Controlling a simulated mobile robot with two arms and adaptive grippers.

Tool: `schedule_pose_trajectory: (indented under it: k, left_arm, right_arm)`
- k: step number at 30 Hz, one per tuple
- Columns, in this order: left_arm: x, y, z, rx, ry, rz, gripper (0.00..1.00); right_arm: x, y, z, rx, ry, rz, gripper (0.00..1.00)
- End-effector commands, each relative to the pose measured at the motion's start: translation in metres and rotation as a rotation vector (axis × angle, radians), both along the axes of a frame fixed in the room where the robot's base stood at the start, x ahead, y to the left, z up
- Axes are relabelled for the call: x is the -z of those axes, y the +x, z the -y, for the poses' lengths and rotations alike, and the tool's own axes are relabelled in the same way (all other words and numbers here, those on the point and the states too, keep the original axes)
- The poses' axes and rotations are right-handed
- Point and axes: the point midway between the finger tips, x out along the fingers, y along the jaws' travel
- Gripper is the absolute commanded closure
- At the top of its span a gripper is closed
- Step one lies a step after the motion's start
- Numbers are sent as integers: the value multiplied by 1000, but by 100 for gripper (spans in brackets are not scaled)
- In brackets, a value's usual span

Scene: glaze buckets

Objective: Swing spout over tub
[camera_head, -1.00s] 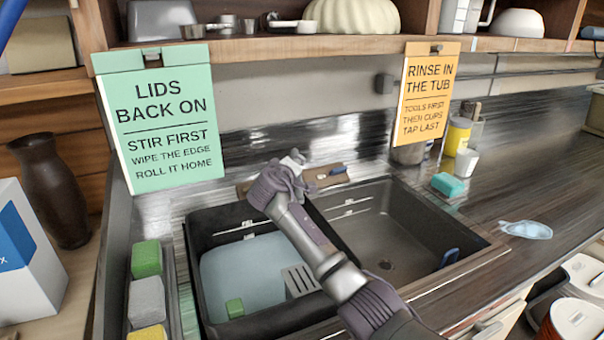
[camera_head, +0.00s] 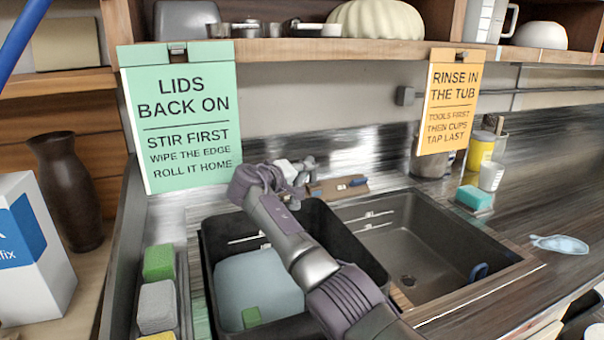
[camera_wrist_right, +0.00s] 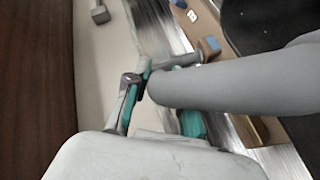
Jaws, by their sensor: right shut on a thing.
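The black tub (camera_head: 374,268) sits in the left part of the sink, with pale blue water and a small green block in it. My right gripper (camera_head: 298,178) is at the tub's back edge, shut on the grey spout (camera_head: 284,170). Little of the spout shows in the head view, behind the fingers. In the right wrist view the spout (camera_wrist_right: 245,82) is a thick grey tube running right from my teal-padded gripper (camera_wrist_right: 160,100); its far end is out of frame. My left gripper is not in view.
A wooden board with a blue lever (camera_head: 357,182) lies behind the sink. The right basin (camera_head: 420,235) is open, with a blue item at its right wall. Sponges (camera_head: 157,303) line the left side. A teal sponge (camera_head: 474,197) and cups stand right. Two signs hang above.

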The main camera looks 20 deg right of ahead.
Motion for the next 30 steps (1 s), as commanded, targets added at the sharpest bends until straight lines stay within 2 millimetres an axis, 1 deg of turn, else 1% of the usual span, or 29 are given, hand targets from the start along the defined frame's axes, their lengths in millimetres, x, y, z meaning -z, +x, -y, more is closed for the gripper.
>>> schedule_pose_trajectory:
  k: [3,4,8,9,17,20,23,30]
  left_arm:
    - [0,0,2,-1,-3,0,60]
    - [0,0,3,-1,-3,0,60]
    - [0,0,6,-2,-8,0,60]
    - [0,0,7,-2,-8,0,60]
    - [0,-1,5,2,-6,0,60]
    - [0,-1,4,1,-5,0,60]
    - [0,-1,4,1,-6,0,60]
    - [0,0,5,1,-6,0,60]
  right_arm:
    - [0,0,0,-1,0,0,100]
    - [0,0,0,-1,0,0,74]
    - [0,0,0,-1,0,0,52]
    - [0,0,0,-1,0,0,50]
    - [0,0,0,-1,0,0,50]
    - [-1,-3,-5,-3,0,1,50]
    - [-4,-10,-17,-4,0,3,50]
    - [-15,-37,-60,-5,1,2,50]
